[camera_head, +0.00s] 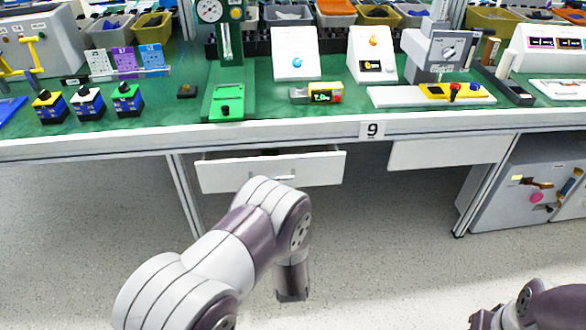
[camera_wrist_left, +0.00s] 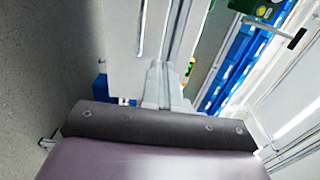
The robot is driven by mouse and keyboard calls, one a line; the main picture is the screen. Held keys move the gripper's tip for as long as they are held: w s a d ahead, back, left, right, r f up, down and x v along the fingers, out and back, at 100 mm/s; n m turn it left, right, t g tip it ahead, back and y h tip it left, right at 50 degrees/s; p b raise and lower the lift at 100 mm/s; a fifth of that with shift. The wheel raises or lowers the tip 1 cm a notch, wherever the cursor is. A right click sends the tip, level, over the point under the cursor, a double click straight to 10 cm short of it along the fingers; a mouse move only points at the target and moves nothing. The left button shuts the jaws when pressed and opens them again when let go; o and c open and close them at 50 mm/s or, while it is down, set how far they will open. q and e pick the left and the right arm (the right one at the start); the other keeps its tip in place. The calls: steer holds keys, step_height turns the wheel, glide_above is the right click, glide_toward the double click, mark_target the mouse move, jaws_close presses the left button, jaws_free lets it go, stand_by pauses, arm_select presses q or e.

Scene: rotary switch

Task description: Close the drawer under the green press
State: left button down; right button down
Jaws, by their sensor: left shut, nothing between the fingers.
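The drawer (camera_head: 270,170) under the green press (camera_head: 228,65) is a white box with a bar handle. It stands partly pulled out below the bench top, with a dark gap showing above its front. My left arm reaches in front of and below the drawer in the head view, where its fingers cannot be made out. In the left wrist view my left gripper (camera_wrist_left: 158,72) is shut and empty, pointing towards a white panel with a handle (camera_wrist_left: 125,40), likely the drawer front. Contact cannot be told. Only part of my right arm shows at the lower right; its fingers are not visible.
The bench edge (camera_head: 300,132) runs above the drawer. A second drawer (camera_head: 450,152) to the right appears shut. A grey cabinet (camera_head: 530,190) stands under the bench at right. The floor (camera_head: 380,240) between is clear. Blue bins (camera_wrist_left: 235,65) show in the wrist view.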

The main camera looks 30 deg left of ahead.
mark_target(278, 161)
arm_select(q)
steer(key=b+x, duration=0.3)
steer(key=x, duration=0.9)
steer(key=shift+w+f+b, duration=0.15)
steer(key=shift+w+b, duration=0.1)
steer(key=shift+b, duration=0.05)
steer(key=shift+w+a, duration=0.2)
steer(key=shift+w, duration=0.15)
